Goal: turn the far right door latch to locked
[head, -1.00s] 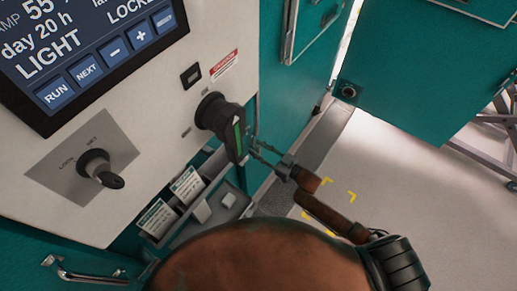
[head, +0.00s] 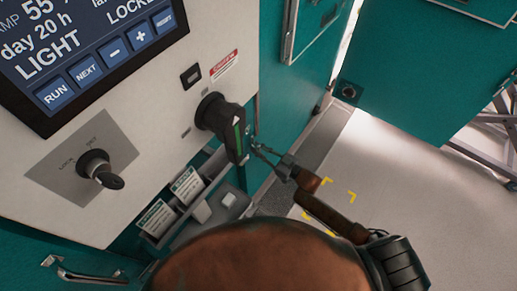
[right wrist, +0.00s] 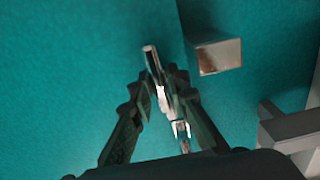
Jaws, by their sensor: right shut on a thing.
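My right gripper (head: 255,145) reaches in from the lower right in the head view, beside the teal chamber wall and partly behind a black rotary knob. In the right wrist view my right gripper (right wrist: 165,100) has its two dark fingers closed around a small metal latch lever (right wrist: 151,60). The lever's rounded end sticks out past the fingers toward the teal panel. In the head view the latch is mostly hidden by the knob and the fingers, so I cannot read its position. My left gripper is not in view.
A square metal block (right wrist: 216,55) stands just right of the lever. The black rotary knob (head: 222,125) juts out close to my right fingers. A key switch (head: 97,167) and a display (head: 80,50) are on the panel.

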